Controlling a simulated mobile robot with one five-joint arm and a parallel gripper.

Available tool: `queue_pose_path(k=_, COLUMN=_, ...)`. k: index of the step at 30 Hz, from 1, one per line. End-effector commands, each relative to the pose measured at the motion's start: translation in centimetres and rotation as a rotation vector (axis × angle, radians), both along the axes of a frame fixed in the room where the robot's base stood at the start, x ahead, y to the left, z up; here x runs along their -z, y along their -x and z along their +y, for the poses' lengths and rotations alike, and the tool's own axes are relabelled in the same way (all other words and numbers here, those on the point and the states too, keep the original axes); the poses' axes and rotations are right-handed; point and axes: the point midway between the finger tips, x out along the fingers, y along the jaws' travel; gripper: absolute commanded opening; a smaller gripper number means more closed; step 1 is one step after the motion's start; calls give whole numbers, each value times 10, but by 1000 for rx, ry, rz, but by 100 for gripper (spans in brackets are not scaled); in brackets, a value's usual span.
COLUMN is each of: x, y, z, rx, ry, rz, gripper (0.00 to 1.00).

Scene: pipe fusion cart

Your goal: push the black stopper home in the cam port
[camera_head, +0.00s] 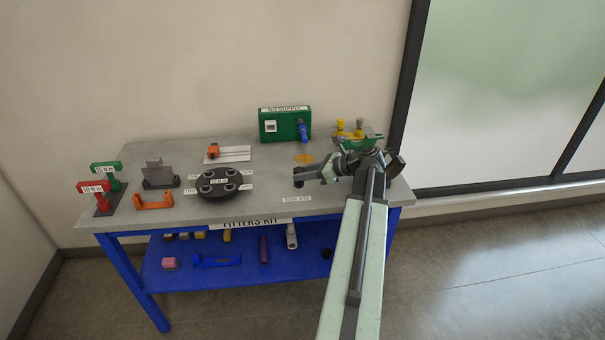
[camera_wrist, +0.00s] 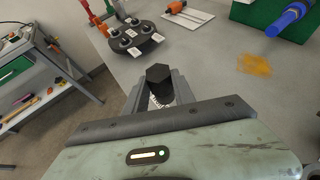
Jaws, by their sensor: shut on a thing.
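My gripper (camera_head: 303,176) is above the right part of the grey bench top, to the right of the black round plate. In the wrist view my gripper (camera_wrist: 158,88) is shut on the black stopper (camera_wrist: 158,73), whose dark hexagonal head shows between the fingers. In the head view the stopper (camera_head: 298,182) is a small dark shape at the fingertips. The black round plate (camera_head: 219,196) carries several ring-shaped ports with white labels; it also shows in the wrist view (camera_wrist: 130,47). The labels are too small to tell which port is the cam port. The stopper is apart from the plate.
A green supply box (camera_head: 285,124) with a blue plug (camera_head: 303,133) stands at the back. An orange stain (camera_head: 304,158) lies before it. Red (camera_head: 95,187) and green (camera_head: 105,167) stands, a grey block (camera_head: 158,175) and an orange bracket (camera_head: 153,201) are left. Bench between plate and gripper is clear.

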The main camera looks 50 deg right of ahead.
Motion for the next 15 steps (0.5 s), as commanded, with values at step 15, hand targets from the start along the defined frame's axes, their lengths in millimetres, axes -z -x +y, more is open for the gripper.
queue_pose_path(k=15, x=55, y=-1, z=1, rx=-1, ry=0, rz=0, gripper=0)
